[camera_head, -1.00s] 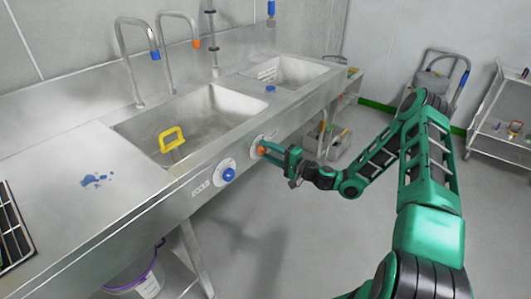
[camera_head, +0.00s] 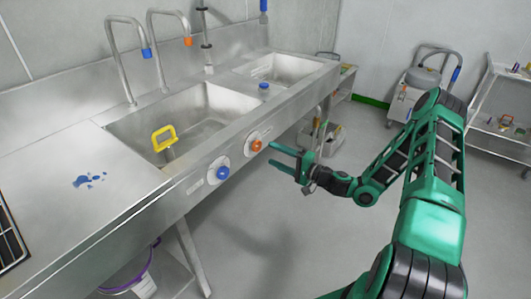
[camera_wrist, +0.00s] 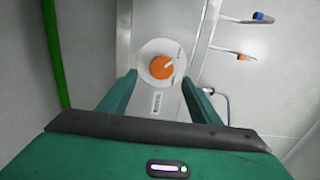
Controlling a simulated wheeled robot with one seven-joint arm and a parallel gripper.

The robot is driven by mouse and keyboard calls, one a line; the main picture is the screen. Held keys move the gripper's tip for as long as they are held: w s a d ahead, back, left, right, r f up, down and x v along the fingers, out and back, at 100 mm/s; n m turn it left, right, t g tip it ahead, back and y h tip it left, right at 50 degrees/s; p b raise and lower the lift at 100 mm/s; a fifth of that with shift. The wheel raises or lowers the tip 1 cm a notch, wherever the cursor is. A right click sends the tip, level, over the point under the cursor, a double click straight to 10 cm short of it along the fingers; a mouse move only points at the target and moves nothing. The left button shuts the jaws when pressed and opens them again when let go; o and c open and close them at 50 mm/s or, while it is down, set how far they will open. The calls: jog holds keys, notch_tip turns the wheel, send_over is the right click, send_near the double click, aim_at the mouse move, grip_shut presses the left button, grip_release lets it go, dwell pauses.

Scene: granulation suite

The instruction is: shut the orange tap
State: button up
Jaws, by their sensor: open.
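The orange tap (camera_head: 256,145) is a round knob on a pale round plate on the sink's front panel, right of a blue knob (camera_head: 222,172). In the wrist view the orange knob (camera_wrist: 161,67) has a white pointer line aimed to the upper right, towards a mark on the plate. My gripper (camera_head: 271,156) is open and empty, a short way out from the knob and not touching it. In the wrist view my two fingers (camera_wrist: 158,84) stand apart, with the knob ahead between and beyond them. The orange-tipped spout (camera_head: 187,42) stands behind the basin; no water stream is visible from it.
A blue-tipped spout (camera_head: 146,53) stands to its left. A yellow-handled object (camera_head: 164,138) sits in the left basin (camera_head: 215,100). A trolley (camera_head: 500,105) and a wheeled machine (camera_head: 415,95) stand at the back right. The floor (camera_head: 320,240) before the sink is clear.

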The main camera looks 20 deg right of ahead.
jog(key=v, duration=0.3)
jog(key=shift+s+d, duration=0.15)
jog(key=shift+s, duration=0.1)
jog(key=s+a+n+g+h, duration=0.2)
jog(key=s+a+n+g, duration=0.1)
jog(key=s+n+g, duration=0.75)
jog(key=s+d+r+m+g+h, duration=0.1)
jog(key=s+d+r, duration=0.3)
jog(key=s, duration=0.6)
jog(key=s+d+r+m+g+h, duration=0.2)
jog(key=s+d+r+m+h, duration=0.1)
jog(key=s+r, duration=0.5)
jog(key=s+d+r+m+g+h, duration=0.1)
jog(key=s+d+r+h, duration=0.3)
jog(key=s, duration=0.8)
notch_tip(320, 180, up, 3)
jog(key=shift+d+r+m, duration=0.1)
jog(key=shift+d+m, duration=0.55)
jog(key=shift+d, duration=0.4)
